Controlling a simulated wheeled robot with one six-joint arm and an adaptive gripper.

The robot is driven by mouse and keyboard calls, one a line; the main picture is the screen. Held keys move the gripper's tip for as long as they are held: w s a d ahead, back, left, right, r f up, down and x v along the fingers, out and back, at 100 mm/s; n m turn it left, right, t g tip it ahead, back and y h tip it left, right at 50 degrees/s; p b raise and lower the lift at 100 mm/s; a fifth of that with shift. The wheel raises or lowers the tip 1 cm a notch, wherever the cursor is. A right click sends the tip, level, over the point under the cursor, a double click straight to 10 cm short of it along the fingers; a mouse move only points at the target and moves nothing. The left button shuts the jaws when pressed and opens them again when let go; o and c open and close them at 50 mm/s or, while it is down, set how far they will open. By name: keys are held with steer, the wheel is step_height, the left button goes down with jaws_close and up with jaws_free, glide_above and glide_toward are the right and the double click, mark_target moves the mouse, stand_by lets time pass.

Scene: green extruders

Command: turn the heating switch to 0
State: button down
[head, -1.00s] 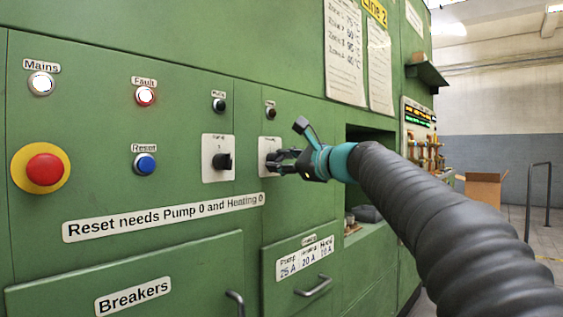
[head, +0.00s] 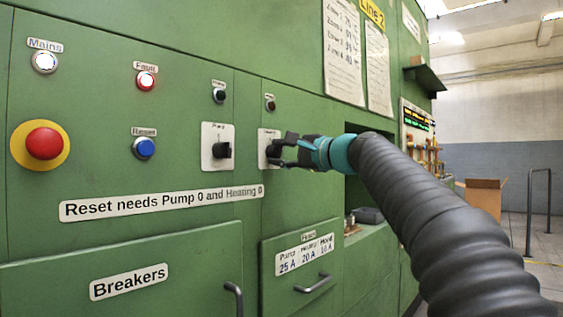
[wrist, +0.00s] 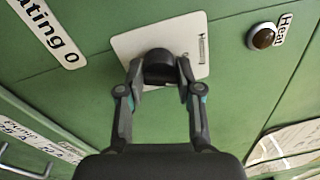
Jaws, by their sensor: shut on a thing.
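The heating switch is a black rotary knob on a white plate (head: 263,138) on the green panel, right of the pump switch. In the head view my gripper (head: 272,151) covers most of it. In the wrist view the round dark knob (wrist: 158,66) sits on its plate (wrist: 133,44), with the fingertips of my gripper (wrist: 160,78) on either side, closed against it. The knob's pointer and the scale marks cannot be read clearly.
The pump switch (head: 222,150) is close on the left. A red emergency button (head: 45,143), blue reset button (head: 144,148) and lamps are farther left. A dark heat lamp (wrist: 263,37) sits near the plate. A drawer handle (head: 312,284) sticks out below.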

steer(key=n+b, duration=0.2)
steer(key=n, duration=0.3)
steer(key=shift+f, duration=0.2)
stand_by(0.4)
steer(key=c, duration=0.8)
jaws_free()
steer(key=shift+r, duration=0.1)
steer(key=shift+s+d, duration=0.2)
steer(key=shift+d, duration=0.05)
steer(key=v, duration=1.1)
steer(key=shift+d+f, duration=0.2)
